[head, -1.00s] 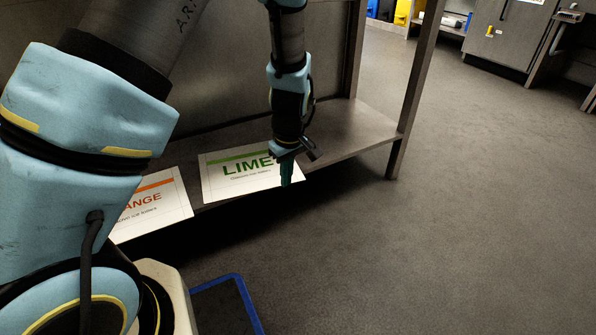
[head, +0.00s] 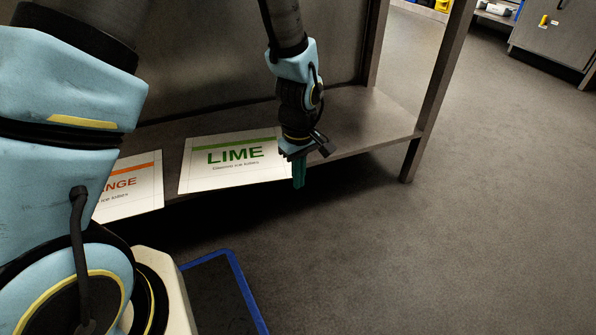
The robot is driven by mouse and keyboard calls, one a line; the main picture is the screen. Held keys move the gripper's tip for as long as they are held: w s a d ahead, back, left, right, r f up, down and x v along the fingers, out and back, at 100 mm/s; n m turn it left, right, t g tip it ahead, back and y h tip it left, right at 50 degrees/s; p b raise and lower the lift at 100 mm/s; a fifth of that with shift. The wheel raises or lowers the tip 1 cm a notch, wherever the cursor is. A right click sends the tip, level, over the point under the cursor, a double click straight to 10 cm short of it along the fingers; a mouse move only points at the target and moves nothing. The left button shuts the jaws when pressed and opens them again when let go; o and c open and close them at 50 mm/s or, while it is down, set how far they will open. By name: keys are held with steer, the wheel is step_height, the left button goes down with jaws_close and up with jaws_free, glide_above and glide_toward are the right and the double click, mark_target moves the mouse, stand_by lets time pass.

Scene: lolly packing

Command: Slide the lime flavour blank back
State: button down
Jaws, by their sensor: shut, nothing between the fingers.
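The lime flavour blank (head: 225,178) is a white sheet with a green bar and the word LIME. It lies flat on the metal shelf (head: 362,133), its front edge at or slightly over the shelf's front edge. My gripper (head: 299,185) points down at the right end of the blank, with its green fingers together and nothing between them. The fingertips show in front of the shelf edge. They cover the blank's right front corner, and I cannot tell whether they touch it.
An orange flavour blank (head: 138,188) lies left of the lime one, partly hidden by my arm. A shelf post (head: 437,95) stands at the right. A blue-edged dark mat (head: 222,290) lies on the floor in front. The floor to the right is clear.

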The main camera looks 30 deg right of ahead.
mark_target(285, 177)
steer(key=w+f+b, duration=0.3)
steer(key=w, duration=0.1)
steer(key=shift+a+f, duration=0.25)
steer(key=shift+f, duration=0.05)
steer(key=shift+w+a+r+p, duration=0.1)
steer(key=shift+w+a+p, duration=0.1)
steer(key=shift+w+p, duration=0.9)
